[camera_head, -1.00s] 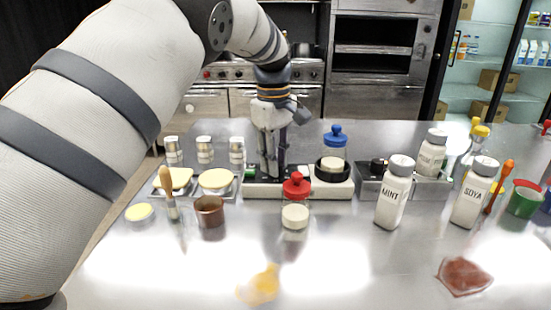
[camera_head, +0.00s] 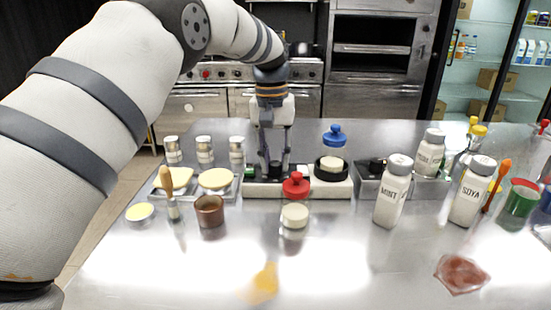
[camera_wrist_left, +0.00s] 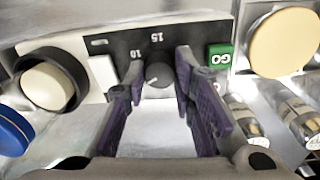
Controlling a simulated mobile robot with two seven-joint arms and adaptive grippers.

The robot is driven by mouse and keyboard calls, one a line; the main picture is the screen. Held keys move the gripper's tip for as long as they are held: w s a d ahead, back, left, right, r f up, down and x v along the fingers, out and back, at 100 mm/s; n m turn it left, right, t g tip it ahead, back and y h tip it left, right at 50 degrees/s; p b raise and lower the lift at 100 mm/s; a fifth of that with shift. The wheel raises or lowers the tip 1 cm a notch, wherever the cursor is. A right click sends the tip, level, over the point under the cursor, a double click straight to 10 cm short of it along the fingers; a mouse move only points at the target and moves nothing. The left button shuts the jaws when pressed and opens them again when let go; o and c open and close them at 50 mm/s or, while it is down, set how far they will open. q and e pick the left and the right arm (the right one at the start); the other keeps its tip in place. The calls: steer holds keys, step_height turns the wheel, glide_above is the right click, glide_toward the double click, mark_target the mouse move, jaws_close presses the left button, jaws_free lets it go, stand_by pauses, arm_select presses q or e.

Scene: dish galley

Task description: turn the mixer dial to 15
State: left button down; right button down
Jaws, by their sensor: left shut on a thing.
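The mixer (camera_head: 335,190) is a long white base on the steel counter, with a round black-rimmed cup seat at its right end. In the left wrist view its black panel (camera_wrist_left: 125,45) shows the printed numbers 10 and 15 and a green GO button (camera_wrist_left: 220,56). The dark round dial (camera_wrist_left: 159,75) sits on this panel, with a pale mark on it; its exact setting is hard to read. My left gripper (camera_head: 274,168) points down at the panel. In the left wrist view its purple-padded fingers (camera_wrist_left: 160,85) are shut on the dial, one at each side.
A brown cup (camera_head: 210,212) is front left. Mint (camera_head: 393,195) and soya (camera_head: 471,195) shakers stand right. The front counter is mostly clear.

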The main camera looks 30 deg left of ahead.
arm_select(q)
steer(key=m, duration=0.5)
steer(key=shift+f+m, duration=0.1)
steer(key=shift+m, duration=0.2)
steer(key=m, duration=0.6)
steer(key=shift+g+b, duration=0.3)
steer(key=shift+b, duration=0.05)
steer(key=m, duration=0.5)
steer(key=shift+w+m, duration=0.1)
steer(key=shift+m, duration=0.2)
steer(key=m, duration=0.6)
steer(key=shift+y, duration=0.3)
steer(key=c, duration=1.3)
jaws_free()
steer(key=shift+c, duration=0.2)
